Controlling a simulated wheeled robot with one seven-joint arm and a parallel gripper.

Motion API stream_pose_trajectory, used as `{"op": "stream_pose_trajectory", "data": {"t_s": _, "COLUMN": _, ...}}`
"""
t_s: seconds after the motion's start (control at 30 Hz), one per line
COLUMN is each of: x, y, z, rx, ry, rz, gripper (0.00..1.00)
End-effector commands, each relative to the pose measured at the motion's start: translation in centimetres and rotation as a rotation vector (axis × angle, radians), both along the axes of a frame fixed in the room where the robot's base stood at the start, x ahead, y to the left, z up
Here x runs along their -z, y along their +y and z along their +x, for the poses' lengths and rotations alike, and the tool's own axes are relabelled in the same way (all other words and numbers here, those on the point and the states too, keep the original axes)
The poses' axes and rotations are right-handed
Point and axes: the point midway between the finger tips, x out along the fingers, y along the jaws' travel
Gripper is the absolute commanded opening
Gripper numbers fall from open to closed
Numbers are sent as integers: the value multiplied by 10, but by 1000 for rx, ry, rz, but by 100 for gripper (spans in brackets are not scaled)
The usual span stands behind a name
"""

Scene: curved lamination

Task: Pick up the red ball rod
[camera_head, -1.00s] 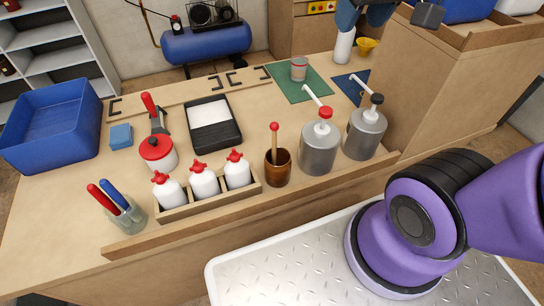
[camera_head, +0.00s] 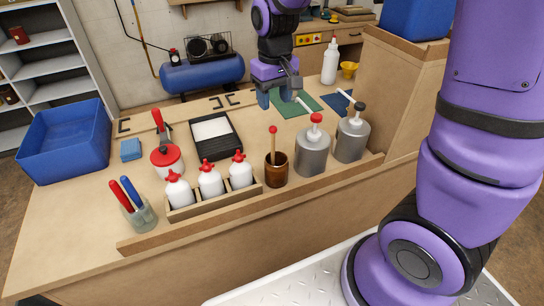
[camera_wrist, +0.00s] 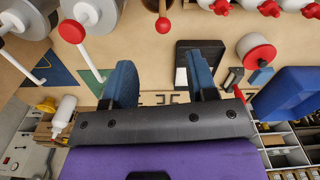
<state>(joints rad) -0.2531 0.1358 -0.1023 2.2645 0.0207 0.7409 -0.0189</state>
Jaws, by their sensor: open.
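The red ball rod (camera_head: 273,131) is a thin wooden stick with a red ball on top. It stands upright in a brown cup (camera_head: 276,170) near the bench's front edge, its lower end hidden in the cup. In the wrist view its red ball (camera_wrist: 163,25) shows at the top middle, beyond my fingertips. My gripper (camera_head: 277,98) is above the back of the bench, behind the rod and apart from it. In the wrist view my gripper (camera_wrist: 160,65) has its two blue fingers spread with nothing between them.
Two grey pump cans (camera_head: 312,155) (camera_head: 351,138) stand just right of the cup. White bottles with red caps (camera_head: 210,181) fill a wooden rack to its left. A black tray (camera_head: 216,135) lies behind. A green mat (camera_head: 313,107) is partly covered by my gripper.

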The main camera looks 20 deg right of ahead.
Motion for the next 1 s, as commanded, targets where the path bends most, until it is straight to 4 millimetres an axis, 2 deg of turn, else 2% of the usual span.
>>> {"op": "stream_pose_trajectory", "data": {"t_s": 0.3, "x": 44, "y": 0, "z": -1, "rx": -1, "ry": 5, "rz": -1, "gripper": 52}}
{"op": "stream_pose_trajectory", "data": {"t_s": 0.57, "x": 61, "y": 1, "z": -1, "rx": 0, "ry": 3, "rz": 0, "gripper": 52}}
{"op": "stream_pose_trajectory", "data": {"t_s": 0.8, "x": 93, "y": 4, "z": -2, "rx": 1, "ry": 5, "rz": -2, "gripper": 52}}
{"op": "stream_pose_trajectory", "data": {"t_s": 1.0, "x": 106, "y": 4, "z": -2, "rx": 0, "ry": 2, "rz": 0, "gripper": 52}}
